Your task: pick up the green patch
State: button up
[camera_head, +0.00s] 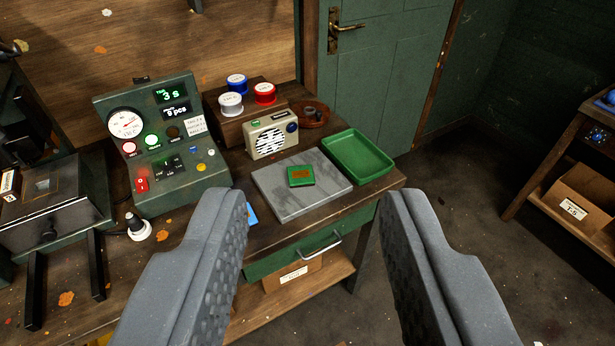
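The green patch (301,176) is a small green square with a brown-orange middle. It lies flat on a grey slab (279,201) on the wooden workbench. My gripper (312,205) is open and empty, with its two grey ridged fingers wide apart in the foreground. The patch shows between and beyond the fingers, apart from them. Nothing hides the patch.
A green tray (357,157) lies to the right of the slab. A small radio (272,137) and several colored spools stand behind it. A green control panel (163,143) stands at the left. A drawer handle (321,249) juts from the bench front. Open floor lies to the right.

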aim_at(299, 176)
jog(key=z, duration=1.7)
jog(key=k, duration=1.1)
jog(key=u, duration=1.05)
jog(key=i, duration=1.7)
jog(key=z, duration=0.05)
